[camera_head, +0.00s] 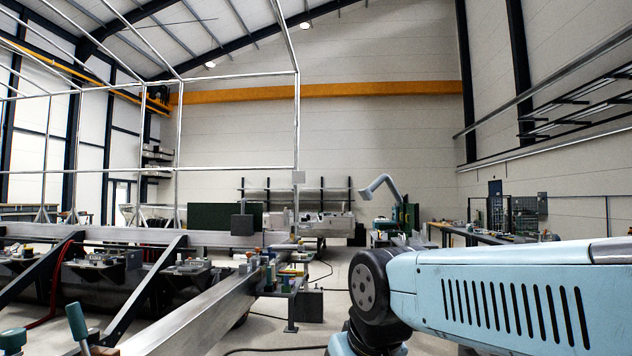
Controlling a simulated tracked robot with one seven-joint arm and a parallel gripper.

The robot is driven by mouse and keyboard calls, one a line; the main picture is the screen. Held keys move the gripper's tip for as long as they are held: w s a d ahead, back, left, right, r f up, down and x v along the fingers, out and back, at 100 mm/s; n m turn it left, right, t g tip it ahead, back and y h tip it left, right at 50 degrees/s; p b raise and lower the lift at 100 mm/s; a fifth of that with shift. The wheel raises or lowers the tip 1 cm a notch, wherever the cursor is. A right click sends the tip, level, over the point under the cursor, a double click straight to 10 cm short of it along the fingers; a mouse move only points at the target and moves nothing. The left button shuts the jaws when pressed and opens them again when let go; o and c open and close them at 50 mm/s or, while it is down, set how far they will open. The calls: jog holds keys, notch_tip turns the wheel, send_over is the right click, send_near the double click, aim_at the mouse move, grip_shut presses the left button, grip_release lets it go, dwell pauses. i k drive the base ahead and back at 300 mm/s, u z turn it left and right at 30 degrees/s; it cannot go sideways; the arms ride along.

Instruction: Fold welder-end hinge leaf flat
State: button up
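I cannot pick out the hinge leaf; any hinge on the steel frame is too small or hidden to tell. A long bright steel beam (195,315) runs from the lower left toward the middle. At its far end is a cluster of small coloured parts (268,262), green, yellow and grey, too small to name. My gripper is out of view. Only my pale blue arm with its dark joint shows, across the lower right.
A dark rounded float (165,295) lies under the frame. Tall silver tube framing (297,120) rises at left. A small stand (291,310) is by the beam's far end. A bent-arm machine (380,187) and a long bench (480,234) stand farther back. Cables cross the floor.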

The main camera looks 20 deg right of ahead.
aim_at(298, 176)
jog(key=z, duration=0.9)
jog(key=i, duration=6.9)
